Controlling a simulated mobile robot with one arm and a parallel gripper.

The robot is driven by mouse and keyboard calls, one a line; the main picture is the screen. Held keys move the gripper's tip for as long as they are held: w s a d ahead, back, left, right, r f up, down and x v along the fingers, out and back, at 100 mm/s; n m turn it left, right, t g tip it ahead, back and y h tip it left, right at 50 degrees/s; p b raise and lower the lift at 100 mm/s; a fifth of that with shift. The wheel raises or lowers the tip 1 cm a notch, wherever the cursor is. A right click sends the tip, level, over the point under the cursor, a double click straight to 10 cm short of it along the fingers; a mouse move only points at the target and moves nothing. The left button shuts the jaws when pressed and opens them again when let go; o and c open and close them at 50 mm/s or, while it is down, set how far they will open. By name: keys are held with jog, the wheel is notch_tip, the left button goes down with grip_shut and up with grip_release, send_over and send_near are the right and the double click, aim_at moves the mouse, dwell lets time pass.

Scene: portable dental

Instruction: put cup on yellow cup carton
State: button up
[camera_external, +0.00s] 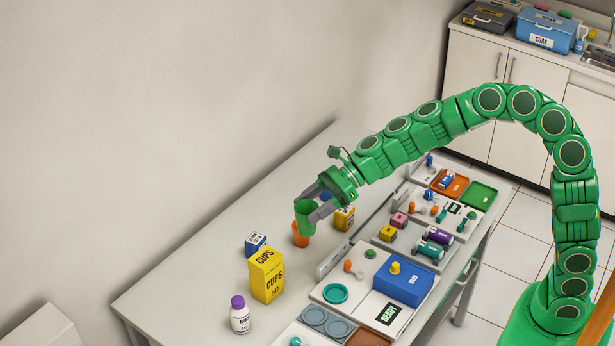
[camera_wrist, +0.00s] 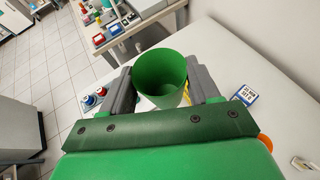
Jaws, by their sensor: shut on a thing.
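My gripper (camera_external: 312,206) is shut on a green cup (camera_external: 304,218), one grey finger on each side of it. In the wrist view the green cup (camera_wrist: 161,72) is upright with its open mouth showing between the fingers (camera_wrist: 162,88). The yellow cup carton (camera_external: 267,275), marked CUPS, stands upright on the table to the lower left of the held cup. An orange cup (camera_external: 300,238) shows just below the green cup; I cannot tell whether they touch.
A small blue and white box (camera_external: 256,244) stands behind the carton. A white bottle with a purple cap (camera_external: 240,318) stands in front of it. A yellow box (camera_external: 344,218) is right of my gripper.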

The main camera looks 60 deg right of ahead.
jog(key=shift+w+a+f, duration=0.7)
jog(key=shift+w+f, duration=1.05)
jog(key=shift+f, duration=0.2)
jog(key=shift+w+a+f, duration=0.7)
jog(key=shift+w+f, duration=1.05)
jog(key=shift+f, duration=0.25)
jog(key=shift+w+a+f, duration=0.7)
jog(key=shift+w+f, duration=1.05)
jog(key=shift+f, duration=0.2)
jog(key=shift+f, duration=0.15)
jog(key=o, duration=1)
jog(key=shift+d+r, duration=0.1)
jog(key=shift+r, duration=0.1)
jog(key=v, duration=1.1)
jog(key=shift+s+d, duration=0.2)
jog(key=shift+d, duration=0.15)
